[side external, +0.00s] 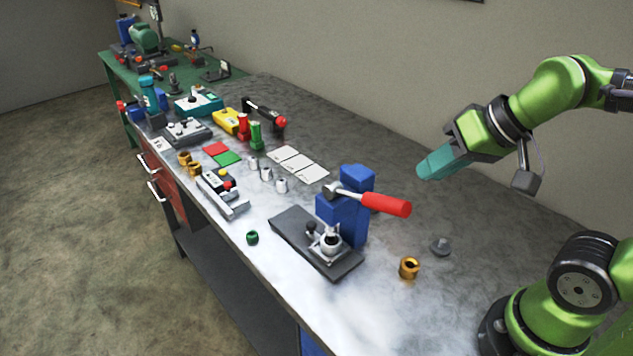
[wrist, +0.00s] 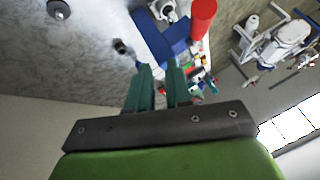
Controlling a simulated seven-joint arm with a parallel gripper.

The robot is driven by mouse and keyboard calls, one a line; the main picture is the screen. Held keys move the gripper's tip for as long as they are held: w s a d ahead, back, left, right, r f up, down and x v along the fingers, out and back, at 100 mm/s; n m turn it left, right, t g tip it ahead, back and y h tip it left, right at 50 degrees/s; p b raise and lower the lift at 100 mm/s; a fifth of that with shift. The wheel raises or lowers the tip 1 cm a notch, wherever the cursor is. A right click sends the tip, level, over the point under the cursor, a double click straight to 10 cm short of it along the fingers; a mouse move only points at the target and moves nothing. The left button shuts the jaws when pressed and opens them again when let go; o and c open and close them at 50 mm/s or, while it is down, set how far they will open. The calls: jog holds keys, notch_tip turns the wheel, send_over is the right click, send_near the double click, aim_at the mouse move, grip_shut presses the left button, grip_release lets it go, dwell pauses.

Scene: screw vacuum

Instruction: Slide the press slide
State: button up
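The press has a blue body (side external: 356,180) with a red-handled lever (side external: 385,204) and stands on a dark base plate (side external: 290,228). A silver slide (side external: 328,246) with a small black knob (side external: 311,228) sits on the front part of that plate. In the wrist view the blue body (wrist: 160,42) and red handle (wrist: 202,16) are ahead of the fingertips, and a silver part shows only partly at the top edge. My gripper (side external: 424,170) hangs in the air, right of and above the press, touching nothing. Its teal fingers (wrist: 161,78) are apart with an empty gap.
A brass ring (side external: 409,267) and a grey knob-like part (side external: 440,246) lie right of the press. A green ring (side external: 252,238) lies to its left. White cards (side external: 298,164), cylinders and small devices fill the bench's farther part.

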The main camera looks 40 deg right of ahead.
jog(key=o, duration=0.5)
jog(key=w+r+g, duration=0.3)
jog(key=w+r, duration=0.1)
jog(key=w, duration=0.4)
jog(key=shift+w+a+g, duration=0.15)
jog(key=shift+a+g, duration=0.05)
jog(key=shift+g, duration=0.1)
jog(key=m+g, duration=0.3)
jog(key=g, duration=0.4)
send_over(311, 222)
jog(key=w+d, duration=0.4)
jog(key=w, duration=0.1)
notch_tip(311, 222, down, 11)
jog(key=shift+y, duration=0.3)
jog(key=x, duration=1.6)
jog(key=shift+s+a+f, duration=0.1)
jog(key=shift+s+a, duration=0.05)
jog(key=shift+a, duration=0.1)
jog(key=shift+c, duration=0.2)
grip_shut()
